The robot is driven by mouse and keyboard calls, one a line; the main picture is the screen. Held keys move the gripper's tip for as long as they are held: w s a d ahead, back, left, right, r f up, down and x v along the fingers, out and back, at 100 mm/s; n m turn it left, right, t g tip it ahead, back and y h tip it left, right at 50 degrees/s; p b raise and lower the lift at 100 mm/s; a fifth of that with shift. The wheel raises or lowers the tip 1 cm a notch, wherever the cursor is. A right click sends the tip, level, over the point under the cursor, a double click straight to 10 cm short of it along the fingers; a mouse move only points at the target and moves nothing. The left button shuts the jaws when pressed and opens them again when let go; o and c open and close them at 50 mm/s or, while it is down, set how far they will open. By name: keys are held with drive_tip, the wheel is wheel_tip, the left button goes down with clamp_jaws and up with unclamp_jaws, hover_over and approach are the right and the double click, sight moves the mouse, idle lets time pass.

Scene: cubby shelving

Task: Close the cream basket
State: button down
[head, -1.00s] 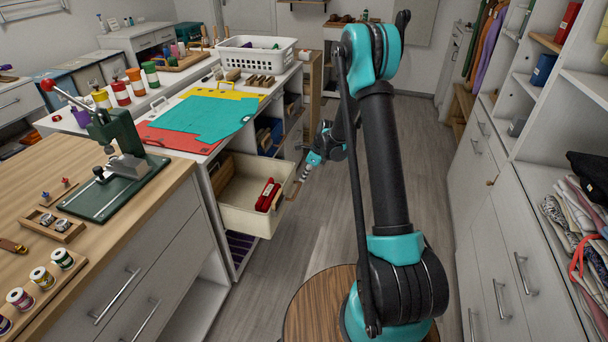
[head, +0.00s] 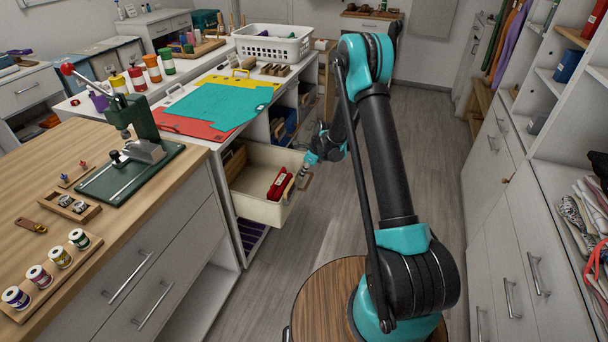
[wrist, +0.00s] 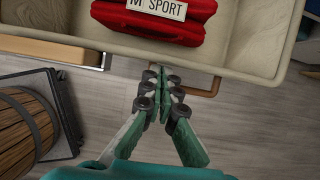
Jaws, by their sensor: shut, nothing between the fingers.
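The cream basket (head: 257,207) is pulled well out of its cubby under the worktop, over the aisle. A red case (head: 279,186) lies inside it near its outer end. In the wrist view the basket's pale rim (wrist: 245,72) runs across the top, with the red case (wrist: 155,27) behind it and a brown handle (wrist: 209,88) on its outer face. My gripper (head: 303,179) is at the basket's outer end, on the aisle side. In the wrist view my gripper (wrist: 165,82) is shut and empty, its fingertips beside the handle. I cannot tell whether they touch the basket.
The worktop (head: 290,84) above the cubbies holds coloured mats and a white crate (head: 272,45). A wooden workbench (head: 150,210) stands at the left front. White drawers (head: 490,210) line the right side. Grey floor (head: 405,140) is clear in the aisle.

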drive_tip(key=shift+a, duration=0.15)
drive_tip(key=w+a, duration=0.3)
drive_tip(key=a, duration=0.7)
drive_tip(key=w+a, duration=0.4)
drive_tip(key=a, duration=0.6)
drive_tip(key=shift+w+a, duration=0.3)
drive_tip(key=shift+r, duration=0.1)
